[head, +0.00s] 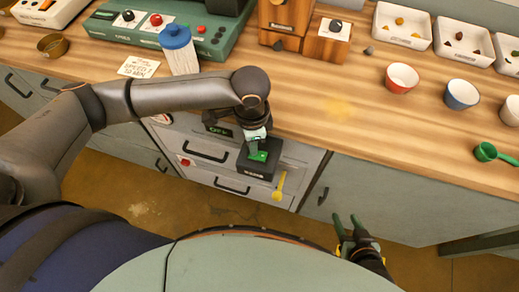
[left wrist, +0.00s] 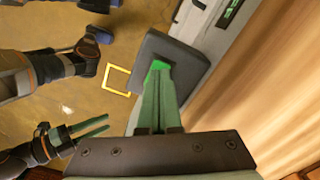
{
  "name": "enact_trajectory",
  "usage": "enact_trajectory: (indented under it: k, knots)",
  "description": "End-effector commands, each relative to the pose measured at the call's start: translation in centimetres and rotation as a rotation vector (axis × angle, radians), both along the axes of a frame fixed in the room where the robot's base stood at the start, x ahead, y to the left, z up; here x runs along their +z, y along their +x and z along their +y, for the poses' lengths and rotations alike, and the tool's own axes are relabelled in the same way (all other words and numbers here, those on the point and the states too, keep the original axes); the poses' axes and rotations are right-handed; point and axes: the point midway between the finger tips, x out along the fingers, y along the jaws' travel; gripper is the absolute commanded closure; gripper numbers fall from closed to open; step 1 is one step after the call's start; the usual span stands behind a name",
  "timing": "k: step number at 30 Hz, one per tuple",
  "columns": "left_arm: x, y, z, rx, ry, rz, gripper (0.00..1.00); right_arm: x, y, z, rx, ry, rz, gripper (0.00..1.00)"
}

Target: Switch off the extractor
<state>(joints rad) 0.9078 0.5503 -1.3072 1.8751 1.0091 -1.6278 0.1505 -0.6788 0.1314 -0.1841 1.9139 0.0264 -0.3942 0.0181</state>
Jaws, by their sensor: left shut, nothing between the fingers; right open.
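A dark switch box (head: 268,168) sticks out from the cabinet front below the table edge, with a bright green patch on its face. It also shows in the left wrist view (left wrist: 190,68), with the green patch (left wrist: 157,67) at my fingertips. My left gripper (head: 259,150) is shut and empty, its fingertips at the green patch; I cannot tell if they touch it. A small display (head: 218,130) beside the box reads "OFF" in green. It is partly seen in the left wrist view (left wrist: 229,12). My right gripper (head: 347,222) is open and empty, low in front of the cabinet.
The wooden table (head: 330,85) holds a blue-lidded jar (head: 180,50), a red bowl (head: 401,78), a blue bowl (head: 461,95) and a green scoop (head: 492,152). A red button (head: 185,162) is on the cabinet front.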

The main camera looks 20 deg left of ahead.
Motion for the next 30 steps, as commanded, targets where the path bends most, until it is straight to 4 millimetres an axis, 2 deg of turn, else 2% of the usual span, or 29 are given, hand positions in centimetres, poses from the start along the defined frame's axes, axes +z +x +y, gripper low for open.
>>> enact_trajectory:
  k: [1, 16, 24, 30]
  knots:
    - [0.8, 0.0, 0.0, 0.0, 0.0, 0.001, 1.0, 0.9, 0.0, 0.0, 0.0, 0.0, 0.0, 0.5]
    - [3.8, 0.0, 0.0, 0.001, 0.0, 0.0, 1.0, 4.9, 0.0, 0.0, 0.0, 0.0, 0.0, 0.5]
    - [5.7, 0.0, 0.0, 0.001, 0.0, 0.0, 1.0, 6.3, 0.0, 0.0, 0.0, 0.0, 0.0, 0.5]
    - [5.7, 0.0, 0.0, 0.001, 0.0, 0.0, 1.0, 6.2, 0.0, 0.0, 0.0, 0.0, -0.001, 0.5]
